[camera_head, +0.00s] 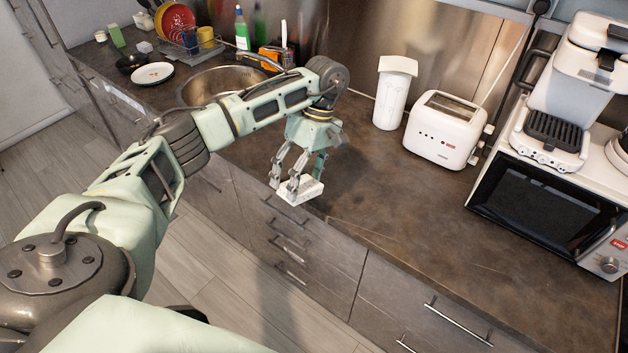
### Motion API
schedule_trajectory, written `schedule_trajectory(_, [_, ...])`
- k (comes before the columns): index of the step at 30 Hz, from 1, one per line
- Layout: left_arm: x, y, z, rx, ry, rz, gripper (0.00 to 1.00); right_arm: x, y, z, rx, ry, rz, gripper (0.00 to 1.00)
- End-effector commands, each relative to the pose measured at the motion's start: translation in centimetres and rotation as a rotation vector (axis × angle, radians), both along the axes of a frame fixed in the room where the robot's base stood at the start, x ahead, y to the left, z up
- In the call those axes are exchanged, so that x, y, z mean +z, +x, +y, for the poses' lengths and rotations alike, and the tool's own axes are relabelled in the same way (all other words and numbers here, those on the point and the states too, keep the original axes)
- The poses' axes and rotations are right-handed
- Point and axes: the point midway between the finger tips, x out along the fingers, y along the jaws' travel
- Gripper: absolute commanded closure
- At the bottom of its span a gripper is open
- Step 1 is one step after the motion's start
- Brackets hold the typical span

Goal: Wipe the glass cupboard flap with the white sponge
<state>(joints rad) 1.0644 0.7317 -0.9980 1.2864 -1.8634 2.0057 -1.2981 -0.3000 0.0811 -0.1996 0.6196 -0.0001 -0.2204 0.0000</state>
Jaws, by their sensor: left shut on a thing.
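My left arm reaches in from the left over the kitchen counter. My left gripper (290,180) points down and is shut on the white sponge (302,191). The sponge is a small white block near the counter's front edge. I cannot tell whether it touches the counter or hangs just above it. The glass cupboard flap is not in view. My right gripper is not in view.
A white toaster (446,131), a white canister (391,95) and a microwave (548,207) stand at the back and right. A sink (212,84), a green bottle (241,30) and a dish rack (190,45) are at the back left. The front right of the counter (400,215) is clear.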

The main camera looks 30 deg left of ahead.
Motion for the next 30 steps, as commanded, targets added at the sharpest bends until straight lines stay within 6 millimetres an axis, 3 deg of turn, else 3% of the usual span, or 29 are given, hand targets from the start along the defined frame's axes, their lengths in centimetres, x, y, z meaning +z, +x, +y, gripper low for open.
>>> schedule_trajectory(9, [-0.9, 2.3, 1.1, 0.736, -0.042, 0.14, 0.44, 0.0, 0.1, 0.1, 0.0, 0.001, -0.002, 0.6])
schedule_trajectory(15, [-1.4, 3.6, 2.0, 1.151, -0.11, 0.216, 0.44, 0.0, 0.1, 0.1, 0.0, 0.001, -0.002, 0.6])
schedule_trajectory(20, [-1.6, 4.4, 2.5, 1.386, -0.168, 0.255, 0.44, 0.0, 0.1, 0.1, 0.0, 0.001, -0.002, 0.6])
schedule_trajectory(30, [-2.0, 6.8, 4.5, 2.107, -0.453, 0.313, 0.44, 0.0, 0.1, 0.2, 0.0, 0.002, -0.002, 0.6])
